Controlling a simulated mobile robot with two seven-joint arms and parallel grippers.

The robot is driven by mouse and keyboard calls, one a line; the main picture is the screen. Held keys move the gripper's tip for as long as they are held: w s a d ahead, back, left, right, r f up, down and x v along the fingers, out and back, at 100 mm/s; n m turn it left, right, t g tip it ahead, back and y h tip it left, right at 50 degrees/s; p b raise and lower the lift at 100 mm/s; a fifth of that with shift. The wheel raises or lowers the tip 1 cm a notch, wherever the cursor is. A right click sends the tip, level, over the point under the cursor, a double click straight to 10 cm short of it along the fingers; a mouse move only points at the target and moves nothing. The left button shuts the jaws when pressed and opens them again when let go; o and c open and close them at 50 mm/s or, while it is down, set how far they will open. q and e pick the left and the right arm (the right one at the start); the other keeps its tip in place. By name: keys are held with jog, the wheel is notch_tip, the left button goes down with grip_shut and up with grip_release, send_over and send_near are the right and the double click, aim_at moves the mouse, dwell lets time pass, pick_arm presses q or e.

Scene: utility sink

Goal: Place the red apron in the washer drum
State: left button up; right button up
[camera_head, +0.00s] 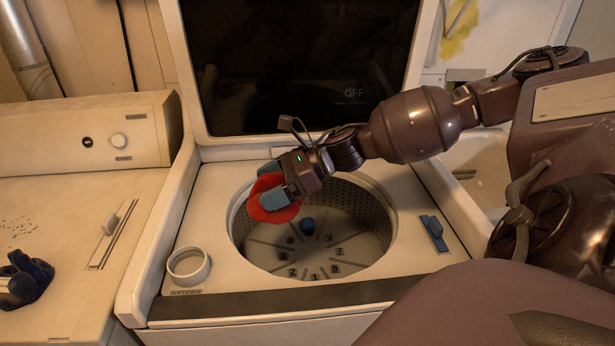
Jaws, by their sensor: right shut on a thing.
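The red apron (259,211) is a bunched red cloth held by my right gripper (270,186). The blue-tipped fingers are shut on it. The cloth is over the left rim of the open washer drum (365,215); I cannot tell whether any of it touches the rim. The drum is a round perforated metal tub with a ribbed, numbered bottom and a small blue hub. My right arm reaches in from the right across the back of the opening. My left gripper is not clearly seen.
The washer lid (198,113) stands open behind the drum. A softener cup (189,265) is at the front left of the washer top, and a blue latch (434,233) is at the right. A dark blue object (25,280) sits on the neighbouring machine. A white sink basin (484,172) is at the right.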

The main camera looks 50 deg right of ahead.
jog(key=shift+n+g+y, duration=0.5)
jog(key=shift+n+g, duration=0.3)
jog(key=shift+g, duration=0.1)
jog(key=d, duration=0.1)
jog(key=d+b, duration=0.1)
jog(key=d, duration=0.1)
jog(key=s+d+r+b, duration=0.1)
jog(key=d, duration=0.1)
jog(key=shift+s+d+r+b, duration=0.2)
jog(key=shift+d+r+b, duration=0.2)
jog(key=shift+d, duration=0.05)
pick_arm(q)
notch_tip(320, 180, down, 10)
jog(key=s+g+b, duration=0.1)
jog(key=b, duration=0.4)
jog(key=shift+r+b, duration=0.25)
jog(key=shift+b, duration=0.1)
pick_arm(e)
notch_tip(320, 180, down, 20)
jog(key=shift+r, duration=0.1)
pick_arm(q)
jog(key=shift+r, duration=0.1)
jog(key=shift+s, duration=0.1)
pick_arm(e)
jog(key=shift+f, duration=0.3)
